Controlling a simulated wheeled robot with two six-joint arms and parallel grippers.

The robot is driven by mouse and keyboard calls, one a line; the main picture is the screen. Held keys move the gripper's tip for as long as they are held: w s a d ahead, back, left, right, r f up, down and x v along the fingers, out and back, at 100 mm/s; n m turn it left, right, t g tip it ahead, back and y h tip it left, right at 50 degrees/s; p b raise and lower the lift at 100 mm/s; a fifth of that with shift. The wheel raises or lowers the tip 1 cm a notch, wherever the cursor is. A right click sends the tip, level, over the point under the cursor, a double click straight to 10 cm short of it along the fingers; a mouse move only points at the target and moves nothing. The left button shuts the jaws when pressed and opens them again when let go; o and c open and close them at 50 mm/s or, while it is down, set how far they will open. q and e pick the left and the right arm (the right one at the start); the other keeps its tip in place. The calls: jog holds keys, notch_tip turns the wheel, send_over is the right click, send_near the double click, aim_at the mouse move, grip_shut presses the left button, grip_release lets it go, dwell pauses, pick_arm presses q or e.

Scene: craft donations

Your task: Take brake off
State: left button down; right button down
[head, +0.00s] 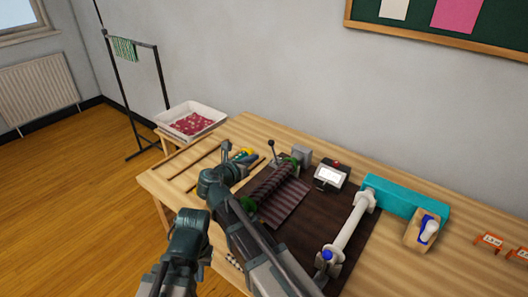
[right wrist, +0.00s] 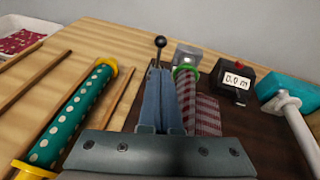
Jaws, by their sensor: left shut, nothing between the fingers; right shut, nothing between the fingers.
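A thin lever with a black ball knob (head: 271,143) stands by the roller at the back of the dark mat. In the right wrist view the knob (right wrist: 160,42) rises just beyond the shut, empty fingertips of my right gripper (right wrist: 162,72). The fingers hide the lever's lower part, and I cannot tell whether they touch it. In the head view my right gripper (head: 252,158) is left of the lever. The red striped fabric roll (head: 270,188) has green ends, with striped cloth beside it. My left gripper (head: 190,235) is low at the front left, its fingers unclear.
A meter (right wrist: 238,80) reads 0.0 m. A teal dotted roll (right wrist: 72,118) with yellow ends and wooden sticks (right wrist: 35,80) lie left. A white roller bar (head: 348,228), teal block (head: 405,197) and blue-white item (head: 428,230) stand right. A white tray (head: 190,117) is beyond the table.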

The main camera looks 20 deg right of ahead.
jog(key=b+x, duration=0.2)
jog(key=x, duration=0.8)
jog(key=shift+b, duration=0.4)
jog(key=w+d+r+g+y+p, duration=0.3)
jog(key=w+d+p, duration=0.3)
jog(key=p, duration=0.6)
jog(key=shift+d+m+g+y, duration=0.35)
jog(key=shift+d+y, duration=0.25)
jog(key=shift+d, duration=0.25)
jog(key=shift+d, duration=0.1)
jog(key=shift+r, duration=0.1)
